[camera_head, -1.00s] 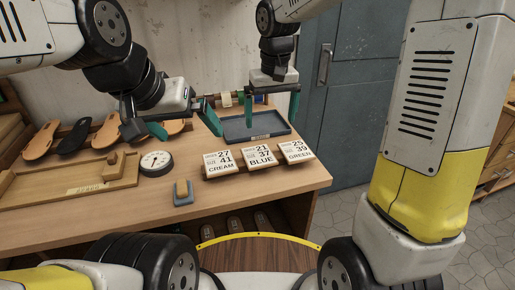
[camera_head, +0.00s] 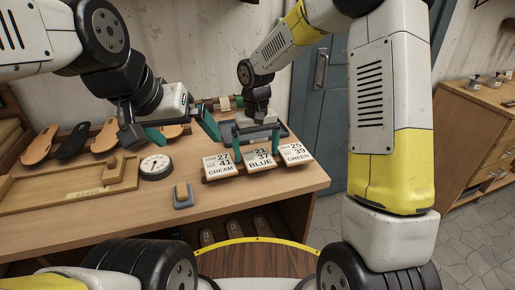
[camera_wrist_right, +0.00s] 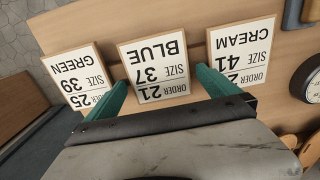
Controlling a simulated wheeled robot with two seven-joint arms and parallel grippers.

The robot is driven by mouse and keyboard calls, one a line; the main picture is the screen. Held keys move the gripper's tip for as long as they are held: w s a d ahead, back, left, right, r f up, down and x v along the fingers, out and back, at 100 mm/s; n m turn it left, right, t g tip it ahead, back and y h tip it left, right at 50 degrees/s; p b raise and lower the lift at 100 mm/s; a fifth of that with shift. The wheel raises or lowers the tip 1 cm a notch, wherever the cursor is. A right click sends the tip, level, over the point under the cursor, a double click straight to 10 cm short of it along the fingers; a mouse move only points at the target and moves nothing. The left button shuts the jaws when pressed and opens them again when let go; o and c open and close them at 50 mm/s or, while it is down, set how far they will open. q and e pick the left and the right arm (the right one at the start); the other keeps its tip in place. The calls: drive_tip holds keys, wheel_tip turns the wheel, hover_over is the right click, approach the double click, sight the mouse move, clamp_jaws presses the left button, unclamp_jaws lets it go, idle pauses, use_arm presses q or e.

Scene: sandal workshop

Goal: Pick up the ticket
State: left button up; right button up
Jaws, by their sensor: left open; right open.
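Three white order tickets stand in a row along the bench's front right: CREAM, order 27, size 41 (camera_head: 220,166); BLUE, order 21, size 37 (camera_head: 260,159); GREEN, order 25, size 39 (camera_head: 296,153). They also show upside down in the right wrist view as CREAM (camera_wrist_right: 241,52), BLUE (camera_wrist_right: 155,68) and GREEN (camera_wrist_right: 77,77). My right gripper (camera_head: 257,138) is open and empty, its two teal fingers pointing at the BLUE ticket, one to each side of it in the wrist view. I cannot tell whether they touch it. My left gripper (camera_head: 182,131) is open and empty above the bench, left of the tickets.
A round dial (camera_head: 156,167) and a small grey block with a yellowish top (camera_head: 183,195) stand left of the tickets. A wooden tray (camera_head: 60,196) and several sandals (camera_head: 73,141) lie further left.

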drive_tip(key=c, duration=1.3)
drive_tip(key=shift+o, duration=0.2)
drive_tip(key=shift+r, duration=0.1)
